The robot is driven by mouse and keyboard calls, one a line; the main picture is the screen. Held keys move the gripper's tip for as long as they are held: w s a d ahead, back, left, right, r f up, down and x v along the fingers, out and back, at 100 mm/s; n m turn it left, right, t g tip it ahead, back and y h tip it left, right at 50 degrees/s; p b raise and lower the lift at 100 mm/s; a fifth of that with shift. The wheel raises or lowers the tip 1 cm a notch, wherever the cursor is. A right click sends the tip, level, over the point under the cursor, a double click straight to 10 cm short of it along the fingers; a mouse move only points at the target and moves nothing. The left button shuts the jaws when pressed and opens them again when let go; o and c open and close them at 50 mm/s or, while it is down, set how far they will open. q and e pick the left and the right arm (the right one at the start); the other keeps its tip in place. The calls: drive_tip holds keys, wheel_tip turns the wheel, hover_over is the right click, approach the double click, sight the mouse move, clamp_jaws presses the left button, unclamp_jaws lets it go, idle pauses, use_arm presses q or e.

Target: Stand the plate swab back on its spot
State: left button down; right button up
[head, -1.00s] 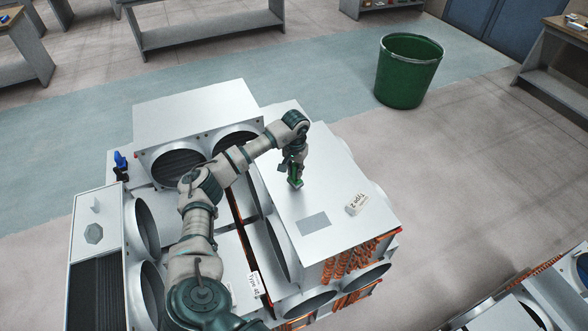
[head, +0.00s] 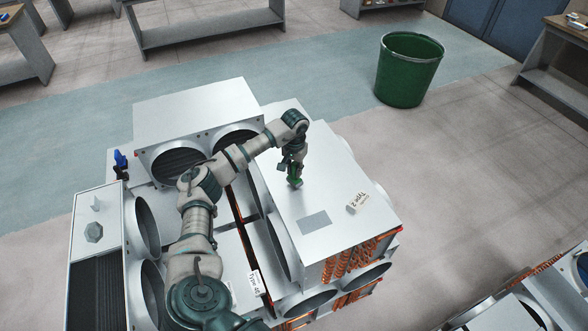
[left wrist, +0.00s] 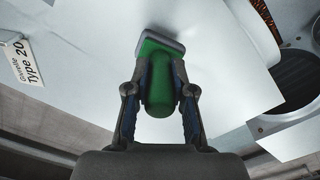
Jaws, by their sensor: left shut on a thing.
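The plate swab (head: 295,182) is green, with a grey pad at its end. My left gripper (head: 293,172) is shut on it over the top panel of the white metal unit. In the left wrist view, the fingers grip both sides of the swab's green body (left wrist: 160,85), with its grey-edged pad (left wrist: 161,42) pointing away from the wrist. I cannot tell whether the pad touches the panel. A grey rectangle (head: 314,222) is marked on the panel, nearer the camera than the swab. My right gripper is not in view.
The metal unit's panel (head: 285,205) has a Type 2 label (head: 363,200) to the right. Round duct openings and copper coils surround it. A blue object (head: 121,160) stands at the far left. A green bin (head: 408,72) stands on the floor behind. The panel around the swab is clear.

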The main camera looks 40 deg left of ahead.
use_arm(q)
drive_tip(key=shift+a+f, duration=0.1)
drive_tip(key=shift+f, duration=0.15)
drive_tip(key=shift+a+f, duration=0.3)
drive_tip(key=shift+f, duration=0.05)
drive_tip(key=shift+f+b, duration=0.15)
drive_tip(key=shift+b, duration=0.2)
drive_tip(key=shift+d, duration=0.25)
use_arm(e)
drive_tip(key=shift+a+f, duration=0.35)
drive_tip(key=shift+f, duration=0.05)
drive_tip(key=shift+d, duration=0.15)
use_arm(q)
drive_tip(key=c, duration=1.2)
unclamp_jaws()
drive_tip(key=shift+o, duration=1.4)
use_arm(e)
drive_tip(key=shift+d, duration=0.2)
